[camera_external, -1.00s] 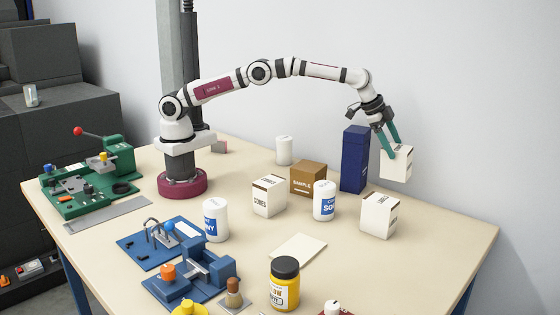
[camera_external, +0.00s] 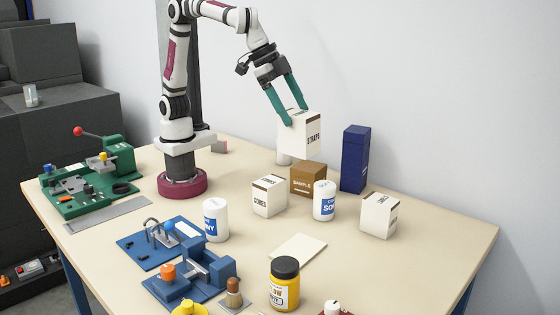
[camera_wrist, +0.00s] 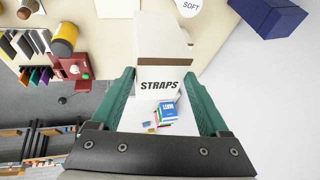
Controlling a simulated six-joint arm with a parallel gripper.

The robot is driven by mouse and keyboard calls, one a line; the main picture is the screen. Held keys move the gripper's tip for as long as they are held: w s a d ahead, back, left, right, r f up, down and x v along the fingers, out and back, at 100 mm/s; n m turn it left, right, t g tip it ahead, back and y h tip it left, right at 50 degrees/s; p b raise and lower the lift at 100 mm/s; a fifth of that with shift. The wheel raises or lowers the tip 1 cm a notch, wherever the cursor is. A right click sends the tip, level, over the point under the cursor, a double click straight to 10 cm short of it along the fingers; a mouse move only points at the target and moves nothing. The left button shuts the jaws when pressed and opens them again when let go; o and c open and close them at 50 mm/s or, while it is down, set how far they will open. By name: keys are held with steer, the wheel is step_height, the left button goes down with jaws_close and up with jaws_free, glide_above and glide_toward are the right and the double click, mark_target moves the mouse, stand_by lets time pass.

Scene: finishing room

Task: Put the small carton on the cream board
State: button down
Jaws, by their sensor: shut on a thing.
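My gripper (camera_external: 288,103) is shut on a white carton (camera_external: 298,134) marked STRAPS and holds it in the air above the back of the table. In the wrist view the STRAPS carton (camera_wrist: 165,70) sits between the teal fingers. The cream board (camera_external: 298,247) lies flat near the table's middle front, with nothing on it. It is below and in front of the held carton, well apart from it. Two other white cartons stand on the table: one marked CUBES (camera_external: 269,196) and one at the right (camera_external: 380,215).
A brown SAMPLE box (camera_external: 308,178), a white bottle with a blue label (camera_external: 324,200) and a tall blue box (camera_external: 354,160) stand behind the board. Another white bottle (camera_external: 215,219) is left of it. A yellow jar (camera_external: 285,283) stands close in front, beside blue fixtures (camera_external: 190,275).

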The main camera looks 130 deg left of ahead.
steer(key=s+d+f, duration=0.1)
steer(key=s+d, duration=0.3)
steer(key=d, duration=0.1)
steer(key=w+d+f+m+h, duration=0.3)
steer(key=d+f+m, duration=0.2)
steer(key=d+f, duration=0.5)
steer(key=w+a+f, duration=0.6)
steer(key=a+f, duration=0.4)
steer(key=f, duration=0.1)
steer(key=shift+a+f+t, duration=0.3)
steer(key=shift+a+f, duration=0.05)
steer(key=shift+f, duration=0.05)
steer(key=shift+w, duration=0.1)
jaws_free()
steer(key=shift+f, duration=0.1)
